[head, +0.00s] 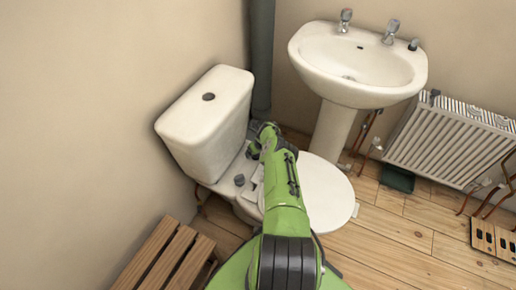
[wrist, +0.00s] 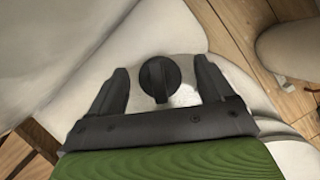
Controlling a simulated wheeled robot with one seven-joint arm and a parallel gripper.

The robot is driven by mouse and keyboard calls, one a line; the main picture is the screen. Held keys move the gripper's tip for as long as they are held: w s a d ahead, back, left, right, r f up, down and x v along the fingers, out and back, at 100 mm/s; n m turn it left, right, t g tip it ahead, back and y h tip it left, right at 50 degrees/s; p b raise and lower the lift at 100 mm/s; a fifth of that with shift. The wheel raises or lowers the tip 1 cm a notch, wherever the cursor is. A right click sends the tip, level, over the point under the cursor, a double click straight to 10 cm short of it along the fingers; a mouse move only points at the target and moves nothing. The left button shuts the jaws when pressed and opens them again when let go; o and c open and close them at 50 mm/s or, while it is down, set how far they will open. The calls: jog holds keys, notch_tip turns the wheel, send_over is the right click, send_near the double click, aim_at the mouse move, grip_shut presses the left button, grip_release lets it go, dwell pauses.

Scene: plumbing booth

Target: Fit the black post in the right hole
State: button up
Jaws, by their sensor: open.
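In the wrist view, the black post (wrist: 158,82) has a round head with a raised ridge across it. It stands on the white toilet pan (wrist: 178,28) between the cistern and the lid. My gripper (wrist: 163,74) is open, with one finger on each side of the post and a visible gap to both. How far the post is sunk in a hole is not clear. In the head view, a dark grey knob (head: 240,180) sits on the back of the pan, left of my arm. I cannot tell whether it is the same post.
The cistern (head: 207,120) stands close left of my arm, and the lid (head: 325,192) lies to its right. A basin (head: 358,65), a radiator (head: 447,140) and a dark green box (head: 398,179) are farther right. A slatted wooden stool (head: 165,255) is at lower left.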

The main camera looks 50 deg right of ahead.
jog(key=p+v, duration=1)
jog(key=v, duration=0.5)
jog(key=shift+r, duration=0.35)
jog(key=shift+s, duration=0.1)
